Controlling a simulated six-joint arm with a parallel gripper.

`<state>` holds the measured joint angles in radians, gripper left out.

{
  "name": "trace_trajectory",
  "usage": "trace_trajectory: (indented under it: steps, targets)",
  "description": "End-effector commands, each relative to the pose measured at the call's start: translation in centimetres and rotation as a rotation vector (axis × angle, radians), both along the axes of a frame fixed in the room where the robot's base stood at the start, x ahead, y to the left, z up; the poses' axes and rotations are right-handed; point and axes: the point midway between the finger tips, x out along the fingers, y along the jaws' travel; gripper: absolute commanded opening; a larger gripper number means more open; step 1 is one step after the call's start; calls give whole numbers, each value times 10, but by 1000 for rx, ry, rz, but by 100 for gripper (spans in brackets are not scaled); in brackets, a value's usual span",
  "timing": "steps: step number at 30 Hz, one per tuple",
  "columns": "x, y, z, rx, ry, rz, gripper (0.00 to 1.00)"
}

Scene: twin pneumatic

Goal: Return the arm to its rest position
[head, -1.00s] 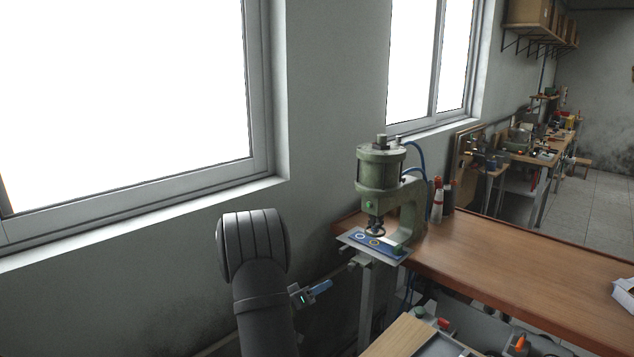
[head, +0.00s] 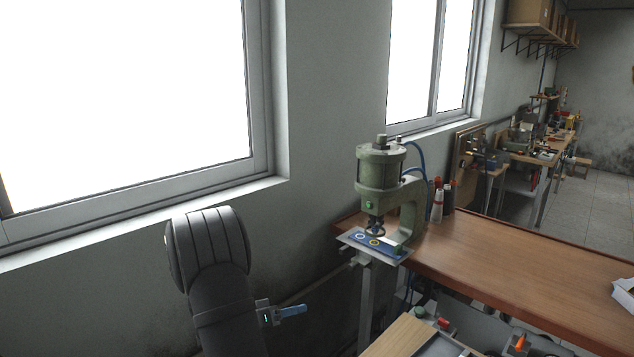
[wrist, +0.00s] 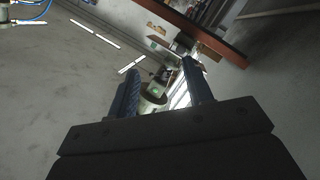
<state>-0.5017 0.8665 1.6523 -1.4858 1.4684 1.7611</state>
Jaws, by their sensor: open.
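My arm shows at the lower left of the head view, in front of the wall under the large window. The blue tip of my gripper (head: 292,310) shows just right of the arm, apart from the bench and the press. In the wrist view my gripper (wrist: 160,75) has its two dark blue fingers spread apart. Nothing is held between them; only distant background shows through the gap.
A green pneumatic press (head: 381,170) stands at the left end of the wooden bench (head: 520,252). A blue plate (head: 361,240) lies under its ram. Bottles (head: 437,205) stand behind it. A wooden board (head: 398,337) and tools lie lower down.

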Motion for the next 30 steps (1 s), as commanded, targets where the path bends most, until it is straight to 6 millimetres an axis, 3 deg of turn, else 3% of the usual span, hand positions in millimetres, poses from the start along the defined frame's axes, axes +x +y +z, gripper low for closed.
trace_trajectory:
  steps: [9,30]
  targets:
    - [0,-17,-2,87,29,-116,46]
    - [0,-17,-2,95,31,-123,46]
